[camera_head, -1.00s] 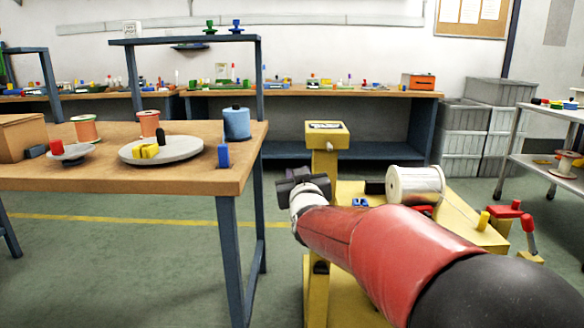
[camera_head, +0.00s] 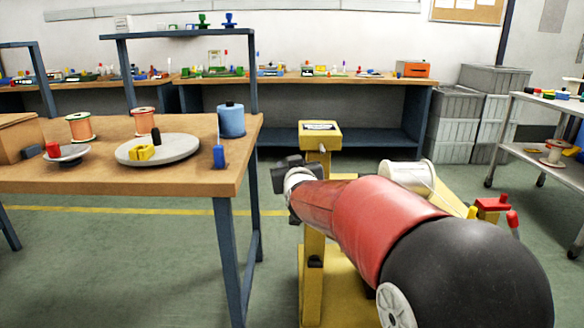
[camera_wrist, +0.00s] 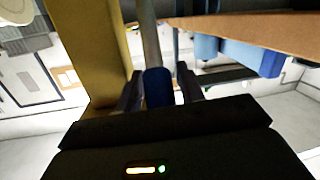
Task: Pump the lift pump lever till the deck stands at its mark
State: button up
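The lift is a yellow frame with a post (camera_head: 320,135) that has a label plate on its top. The lever shows in the wrist view as a grey rod with a blue grip (camera_wrist: 158,88). My gripper (camera_wrist: 159,90) has one dark finger close on each side of this grip and looks shut on it. In the head view my gripper (camera_head: 290,178) is in front of the post, and my red arm hides the lever and most of the deck. A pale spool (camera_head: 408,174) shows above my arm on the deck side. I cannot make out the deck's mark.
A wooden table (camera_head: 215,180) with spools and a round grey plate (camera_head: 128,152) stands at the left. A long bench (camera_head: 360,80), grey crates (camera_head: 455,125) and a metal cart (camera_head: 525,150) stand behind and to the right. A red fitting (camera_head: 490,206) shows beyond my arm.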

jog(key=shift+o, duration=0.7)
jog(key=s, duration=0.7)
jog(key=shift+s+d+r+p, duration=0.3)
jog(key=shift+s+d+r, duration=0.05)
jog(key=shift+d+r, duration=0.1)
